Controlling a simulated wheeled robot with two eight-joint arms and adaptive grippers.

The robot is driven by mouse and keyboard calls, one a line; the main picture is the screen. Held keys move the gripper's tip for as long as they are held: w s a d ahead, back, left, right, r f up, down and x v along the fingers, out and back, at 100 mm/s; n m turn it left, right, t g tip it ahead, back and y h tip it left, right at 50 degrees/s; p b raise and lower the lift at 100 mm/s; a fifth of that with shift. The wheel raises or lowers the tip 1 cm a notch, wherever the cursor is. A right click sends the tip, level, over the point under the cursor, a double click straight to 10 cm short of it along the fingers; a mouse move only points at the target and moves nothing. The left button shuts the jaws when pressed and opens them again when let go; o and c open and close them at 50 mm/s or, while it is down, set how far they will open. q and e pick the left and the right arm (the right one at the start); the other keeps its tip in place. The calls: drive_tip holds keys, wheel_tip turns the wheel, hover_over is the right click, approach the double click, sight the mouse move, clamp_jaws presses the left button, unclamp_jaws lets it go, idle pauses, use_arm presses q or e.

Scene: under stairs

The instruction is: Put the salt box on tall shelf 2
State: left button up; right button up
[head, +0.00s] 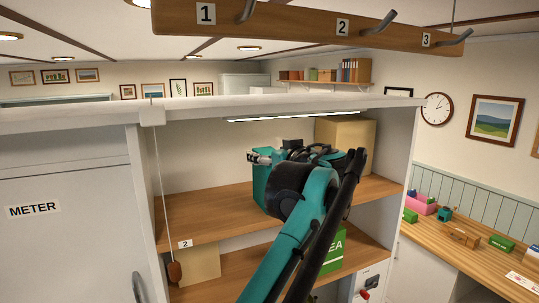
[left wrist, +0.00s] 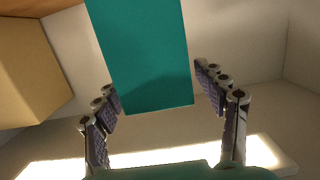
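The teal box (head: 262,186), which I take to be the salt box, stands on the shelf board labelled 2 (head: 210,215); no writing on it can be read. My left gripper (head: 275,155) is at its upper part, with the arm hiding its right side. In the left wrist view the teal box (left wrist: 145,55) is between the two fingers of my left gripper (left wrist: 157,85). The left finger looks close to or against it, and a narrow gap shows at the right finger. The gripper looks open. My right gripper is not in view.
A tan box (head: 347,136) stands at the right of the same shelf. Below are another tan box (head: 197,262) and a green box (head: 333,252). A pull cord (head: 173,272) hangs in front at left. A hook rail (head: 300,22) crosses above. The shelf's left part is clear.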

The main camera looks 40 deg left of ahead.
use_arm(q)
drive_tip(key=v, duration=1.2)
